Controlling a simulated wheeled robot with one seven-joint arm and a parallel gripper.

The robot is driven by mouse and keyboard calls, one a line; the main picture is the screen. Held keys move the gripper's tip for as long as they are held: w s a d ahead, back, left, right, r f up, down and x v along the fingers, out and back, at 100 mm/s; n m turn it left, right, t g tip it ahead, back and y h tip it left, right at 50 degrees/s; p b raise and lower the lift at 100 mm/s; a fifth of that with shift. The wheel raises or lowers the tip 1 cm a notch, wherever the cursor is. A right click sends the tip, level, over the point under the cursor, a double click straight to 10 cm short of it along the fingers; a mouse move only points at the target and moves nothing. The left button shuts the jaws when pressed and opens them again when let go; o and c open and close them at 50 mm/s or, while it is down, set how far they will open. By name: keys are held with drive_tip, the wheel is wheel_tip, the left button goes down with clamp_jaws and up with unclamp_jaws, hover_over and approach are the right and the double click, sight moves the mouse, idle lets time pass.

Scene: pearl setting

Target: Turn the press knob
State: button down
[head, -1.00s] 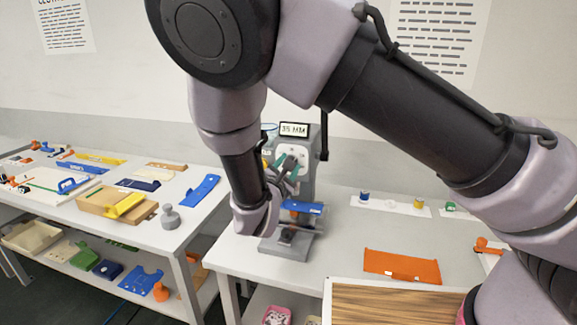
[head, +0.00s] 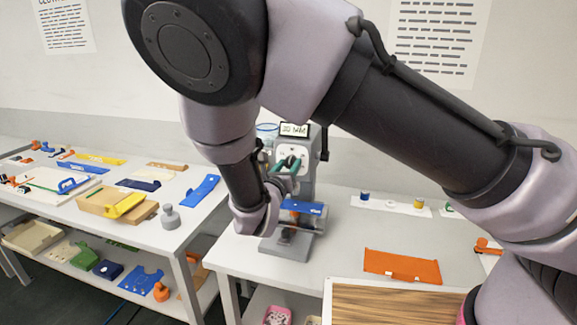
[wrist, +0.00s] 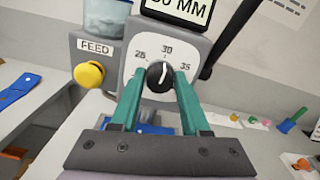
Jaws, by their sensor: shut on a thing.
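The press (head: 310,181) is a grey machine on the front table. Its black knob (wrist: 157,79) sits on a white dial plate marked 25, 30 and 35, and its white line points up near the 30. The display (wrist: 186,8) above reads 30 MM, its top cut off in the wrist view; it also shows in the head view (head: 294,129). My gripper (wrist: 160,76) has two green fingers shut on the knob from either side. In the head view my gripper (head: 288,165) is small at the dial.
A yellow FEED button (wrist: 89,75) is left of the dial, with a clear jar above it. A black lever (wrist: 235,35) rises at right. A blue plate (head: 302,207) lies low on the press. An orange sheet (head: 402,267) and a wooden board (head: 392,303) lie to the right.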

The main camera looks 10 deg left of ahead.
drive_tip(key=shift+n, duration=0.5)
drive_tip(key=shift+s, duration=0.1)
drive_tip(key=c, duration=0.5)
unclamp_jaws()
drive_tip(key=s+a, duration=0.1)
drive_tip(key=s, duration=0.9)
drive_tip(key=shift+s+a, duration=0.25)
drive_tip(key=shift+s, duration=0.1)
